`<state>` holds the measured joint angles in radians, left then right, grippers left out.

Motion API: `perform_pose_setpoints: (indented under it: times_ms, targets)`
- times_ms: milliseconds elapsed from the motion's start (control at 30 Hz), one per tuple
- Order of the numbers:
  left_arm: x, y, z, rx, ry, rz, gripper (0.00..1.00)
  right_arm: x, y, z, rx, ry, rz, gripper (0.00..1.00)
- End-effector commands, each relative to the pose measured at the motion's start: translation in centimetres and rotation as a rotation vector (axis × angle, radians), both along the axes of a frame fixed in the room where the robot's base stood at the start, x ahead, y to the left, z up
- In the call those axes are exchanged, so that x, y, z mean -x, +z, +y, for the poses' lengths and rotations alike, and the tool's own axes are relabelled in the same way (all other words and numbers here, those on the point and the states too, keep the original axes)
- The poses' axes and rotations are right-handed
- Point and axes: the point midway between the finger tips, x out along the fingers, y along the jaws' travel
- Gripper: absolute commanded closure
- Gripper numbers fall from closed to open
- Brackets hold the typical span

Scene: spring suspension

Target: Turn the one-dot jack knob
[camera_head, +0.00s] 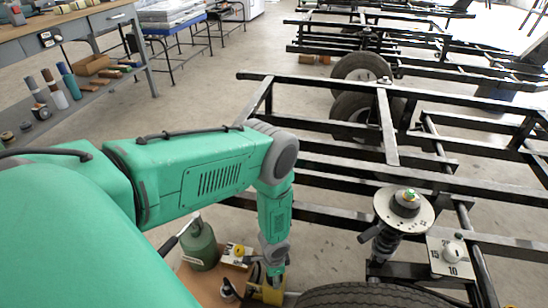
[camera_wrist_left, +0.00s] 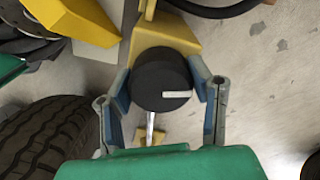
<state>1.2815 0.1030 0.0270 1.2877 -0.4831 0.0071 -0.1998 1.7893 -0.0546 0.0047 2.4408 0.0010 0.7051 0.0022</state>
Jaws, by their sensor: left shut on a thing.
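A round black knob (camera_wrist_left: 162,80) with one white bar mark on its face shows in the left wrist view. It sits on a yellow body (camera_wrist_left: 160,38), and a bright metal rod shows below it. My left gripper (camera_wrist_left: 163,95) has one finger on each side of the knob and is shut on it. In the head view my left gripper (camera_head: 274,272) points down at a yellow jack (camera_head: 268,292) near the bottom edge, and it hides the knob there. No dot marking can be read. My right gripper is in neither view.
A tyre (camera_head: 355,297) lies close right of the gripper. A green canister (camera_head: 199,246) and another yellow block (camera_head: 238,256) stand to its left. A spring strut (camera_head: 404,212) and a numbered dial (camera_head: 451,256) are at the right, among black frame rails (camera_head: 450,185).

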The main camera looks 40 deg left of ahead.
Motion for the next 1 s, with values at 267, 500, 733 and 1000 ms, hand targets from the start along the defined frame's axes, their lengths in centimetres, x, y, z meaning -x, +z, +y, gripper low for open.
perform_pose_setpoints:
  times_ms: [267, 500, 733, 1000]
  targets:
    - [-0.29, 0.02, 0.05, 0.0, -0.1, -0.006, 0.82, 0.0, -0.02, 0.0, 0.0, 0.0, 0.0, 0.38]
    - [-0.31, 0.02, 0.04, 0.0, -0.123, -0.007, 0.82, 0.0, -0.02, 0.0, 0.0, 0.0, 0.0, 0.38]
    - [-0.33, 0.03, 0.03, 0.0, -0.123, -0.007, 0.82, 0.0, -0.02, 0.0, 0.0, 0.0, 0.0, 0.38]
    - [-0.22, 0.02, 0.01, 0.001, -0.121, -0.004, 0.32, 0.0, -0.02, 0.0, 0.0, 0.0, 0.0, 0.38]
